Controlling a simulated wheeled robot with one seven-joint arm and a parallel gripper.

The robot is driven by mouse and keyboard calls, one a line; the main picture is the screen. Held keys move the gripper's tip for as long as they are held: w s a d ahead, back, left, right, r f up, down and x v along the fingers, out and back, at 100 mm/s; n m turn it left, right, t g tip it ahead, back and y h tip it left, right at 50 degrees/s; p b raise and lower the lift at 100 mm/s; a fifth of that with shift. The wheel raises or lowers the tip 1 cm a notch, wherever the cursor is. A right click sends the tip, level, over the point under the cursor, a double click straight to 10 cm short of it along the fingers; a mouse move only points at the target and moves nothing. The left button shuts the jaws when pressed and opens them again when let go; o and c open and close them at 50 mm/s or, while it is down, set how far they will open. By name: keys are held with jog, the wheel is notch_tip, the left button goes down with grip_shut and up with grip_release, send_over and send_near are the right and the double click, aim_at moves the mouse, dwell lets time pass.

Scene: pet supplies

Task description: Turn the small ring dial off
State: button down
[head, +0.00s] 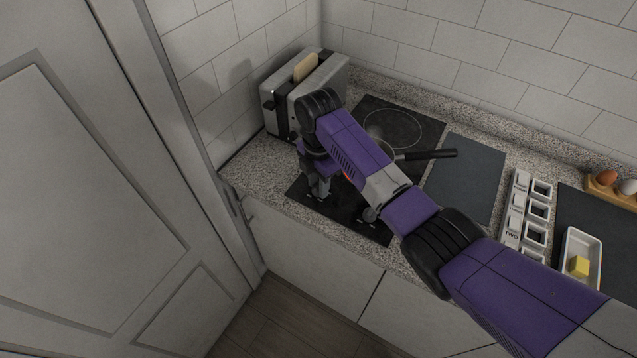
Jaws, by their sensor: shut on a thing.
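The black cooktop (378,228) is set in the speckled counter. My gripper (319,192) points down at its front left part, with its fingers closed around a small dial there that they mostly hide. A second dial (370,215) stands to the right along the front edge of the cooktop. A sliver of red shows beside my forearm, where the small ring appears to be; my arm hides most of that ring. The larger ring outline (418,130) at the back is dark.
A pan with a black handle (430,154) sits on the cooktop, partly behind my arm. A toaster (275,111) with bread stands close behind my gripper. Dark board (465,175), small white blocks (517,205) and a butter dish (597,250) lie right. A tall door stands left.

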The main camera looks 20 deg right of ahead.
jog(key=shift+a+r, duration=0.1)
jog(key=c, duration=1)
grip_release()
jog(key=shift+c, duration=0.2)
jog(key=shift+r+b, duration=0.8)
jog(key=shift+r, duration=3.05)
